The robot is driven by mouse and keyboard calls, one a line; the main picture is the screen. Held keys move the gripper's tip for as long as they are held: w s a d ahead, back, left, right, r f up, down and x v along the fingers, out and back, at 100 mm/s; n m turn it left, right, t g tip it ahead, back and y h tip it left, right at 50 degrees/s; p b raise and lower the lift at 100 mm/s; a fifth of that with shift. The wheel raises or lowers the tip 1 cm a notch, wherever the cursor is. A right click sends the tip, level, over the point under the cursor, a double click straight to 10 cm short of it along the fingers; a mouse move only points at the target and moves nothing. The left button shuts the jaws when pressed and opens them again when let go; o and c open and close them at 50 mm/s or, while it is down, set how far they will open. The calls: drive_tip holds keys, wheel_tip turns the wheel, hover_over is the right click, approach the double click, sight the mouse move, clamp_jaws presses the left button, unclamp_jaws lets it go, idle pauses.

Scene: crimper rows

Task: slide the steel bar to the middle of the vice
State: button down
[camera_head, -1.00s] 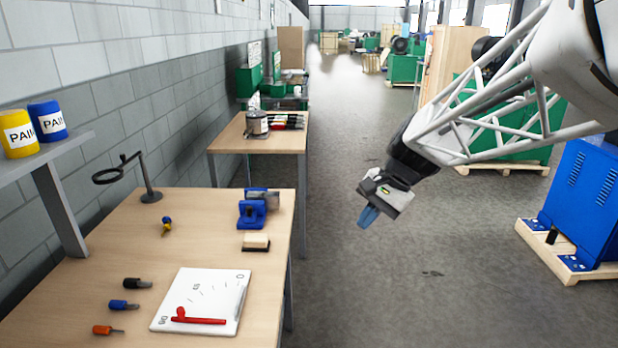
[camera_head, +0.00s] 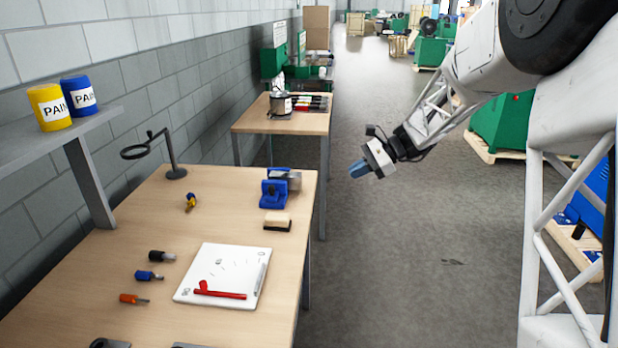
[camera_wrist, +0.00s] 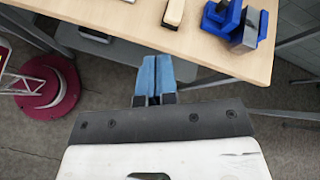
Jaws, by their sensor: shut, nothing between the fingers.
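The blue vice (camera_head: 272,190) stands near the right edge of the wooden table, towards its far end. A grey steel bar (camera_head: 291,179) sits at the vice and sticks out to its right; how it lies between the jaws is too small to tell. In the wrist view the vice (camera_wrist: 221,18) is at the top right, with the grey bar (camera_wrist: 247,32) beside its blue body. My gripper (camera_head: 356,169) is in the air off the table's right side, apart from vice and bar. Its blue fingers (camera_wrist: 153,78) are together and empty.
A wood-backed brush (camera_head: 277,221) lies just in front of the vice. A white board (camera_head: 225,262) with a red tool, several screwdrivers (camera_head: 150,276) and a magnifier stand (camera_head: 174,172) are on the table (camera_head: 130,225). Air right of the table is free.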

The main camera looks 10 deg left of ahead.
sight(298, 174)
drive_tip(key=w+a+f+m+t+y, duration=0.1)
drive_tip(key=w+f+m+y, duration=0.2)
drive_tip(key=w+f, duration=0.5)
drive_tip(key=w+f+m+y, duration=0.3)
drive_tip(key=w+f, duration=0.4)
drive_tip(key=w, duration=0.7)
drive_tip(key=shift+w+a+f+t+y, duration=0.2)
drive_tip(key=shift+a+f+t+y, duration=0.1)
drive_tip(key=shift+a+f+t, duration=0.1)
drive_tip(key=shift+a, duration=0.1)
drive_tip(key=a, duration=1.3)
drive_tip(key=shift+a, duration=0.4)
drive_tip(key=shift+a+r, duration=0.1)
drive_tip(key=shift+a, duration=1.85)
drive_tip(key=d, duration=1.4)
